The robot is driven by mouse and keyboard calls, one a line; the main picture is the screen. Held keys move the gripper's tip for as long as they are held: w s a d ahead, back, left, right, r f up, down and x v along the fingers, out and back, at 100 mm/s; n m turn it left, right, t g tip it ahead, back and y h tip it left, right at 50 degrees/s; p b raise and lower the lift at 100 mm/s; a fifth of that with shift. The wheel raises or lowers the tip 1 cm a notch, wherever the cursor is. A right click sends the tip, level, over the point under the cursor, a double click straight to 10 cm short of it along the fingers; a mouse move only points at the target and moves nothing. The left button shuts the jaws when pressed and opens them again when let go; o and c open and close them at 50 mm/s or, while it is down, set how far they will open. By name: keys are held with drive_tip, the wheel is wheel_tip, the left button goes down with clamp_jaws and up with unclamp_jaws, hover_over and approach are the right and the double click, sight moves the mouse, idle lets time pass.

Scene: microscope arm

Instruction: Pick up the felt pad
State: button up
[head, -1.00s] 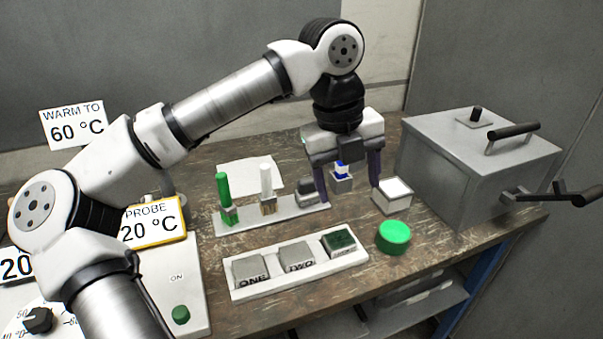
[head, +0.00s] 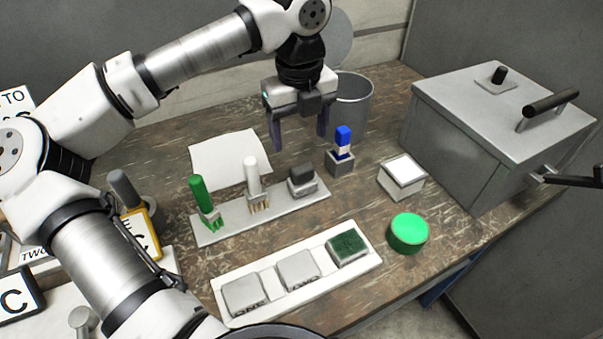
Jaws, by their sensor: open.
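No thing is labelled as the felt pad. The small grey block with a dark top (head: 302,181) may be it; it sits at the right end of a pale rack (head: 232,220). On the same rack stand a green-handled brush (head: 201,197) and a white-handled brush (head: 252,178). My gripper (head: 299,138) is open and empty, with its fingers pointing down. In the picture it shows above the dark-topped block, apart from it; its exact height over the table is hard to tell.
A blue-topped piece (head: 343,142) stands in a small grey holder near my gripper. A bin (head: 354,103) stands behind. A white-topped box (head: 402,176), a green round thing (head: 408,233) and a tray with blocks (head: 370,263) lie to the right and front. A large grey box (head: 490,130) stands at right.

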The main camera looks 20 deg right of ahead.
sight(302, 167)
wheel_tip(302, 167, down, 4)
drive_tip(key=shift+r+p, duration=0.1)
drive_tip(key=shift+p, duration=0.2)
drive_tip(key=shift+s+d+f+p, duration=0.1)
drive_tip(key=shift+f+p, duration=0.5)
drive_tip(key=shift+f, duration=0.8)
drive_tip(key=shift+s+d+f+p, duration=0.1)
drive_tip(key=shift+f+p, duration=0.5)
drive_tip(key=shift+f, duration=0.75)
drive_tip(key=c, duration=1.1)
